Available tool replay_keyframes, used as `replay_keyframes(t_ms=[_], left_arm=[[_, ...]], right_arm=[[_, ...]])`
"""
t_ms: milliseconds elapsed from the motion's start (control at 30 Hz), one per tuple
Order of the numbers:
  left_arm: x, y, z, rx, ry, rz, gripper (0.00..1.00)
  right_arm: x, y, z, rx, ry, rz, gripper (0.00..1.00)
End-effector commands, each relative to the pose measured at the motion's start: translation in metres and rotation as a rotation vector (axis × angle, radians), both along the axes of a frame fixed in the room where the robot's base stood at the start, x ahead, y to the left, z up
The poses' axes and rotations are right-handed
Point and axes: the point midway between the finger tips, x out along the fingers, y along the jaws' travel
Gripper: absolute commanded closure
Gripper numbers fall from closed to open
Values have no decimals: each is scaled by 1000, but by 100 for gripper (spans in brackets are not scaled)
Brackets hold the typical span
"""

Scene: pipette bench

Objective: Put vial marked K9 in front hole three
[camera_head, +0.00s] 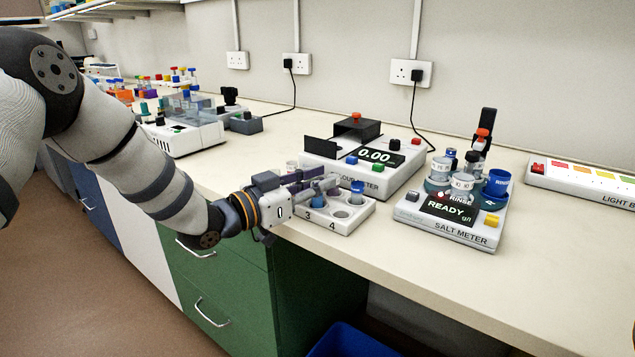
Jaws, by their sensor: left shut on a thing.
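My left gripper (326,185) reaches in from the left over the small white rack (352,223), low above its front row. It is shut on a small vial (318,201), of which only a bluish part shows beneath the fingers. This vial is at the hole marked 3; I cannot tell how deep it sits. Its marking is hidden, so I cannot read K9. The hole marked 4 (340,214) looks empty. Another vial with a blue cap (357,187) stands upright in the back right of the rack. My right gripper is not in view.
A colour meter (372,181) reading 0.00 stands right behind the rack. A salt meter (450,232) with several vials and a blue rinse cup (497,184) is to the right. The bench's front edge is close; the bench front right is clear.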

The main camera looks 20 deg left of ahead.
Motion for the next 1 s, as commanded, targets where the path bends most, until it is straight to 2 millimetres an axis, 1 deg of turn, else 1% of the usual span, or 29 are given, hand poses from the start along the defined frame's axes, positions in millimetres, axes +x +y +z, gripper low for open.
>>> replay_keyframes(t_ms=[267,300,333,567,667,700,767,900,1000], left_arm=[[0,0,-7,-1,-1,0,100],[0,0,-6,0,-1,0,75],[0,0,-6,0,-2,0,73],[0,0,-6,0,-1,0,73],[0,0,1,0,-4,0,73],[-3,2,5,-1,-3,1,73],[-15,10,6,-1,-4,1,73],[-49,33,9,-2,-9,3,73],[-71,47,9,-2,-9,2,73]], right_arm=[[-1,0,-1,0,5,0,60],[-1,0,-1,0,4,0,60],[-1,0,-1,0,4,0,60],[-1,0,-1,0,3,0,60],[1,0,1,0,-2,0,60],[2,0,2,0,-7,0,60],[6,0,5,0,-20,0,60],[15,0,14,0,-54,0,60],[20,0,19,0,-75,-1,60]])
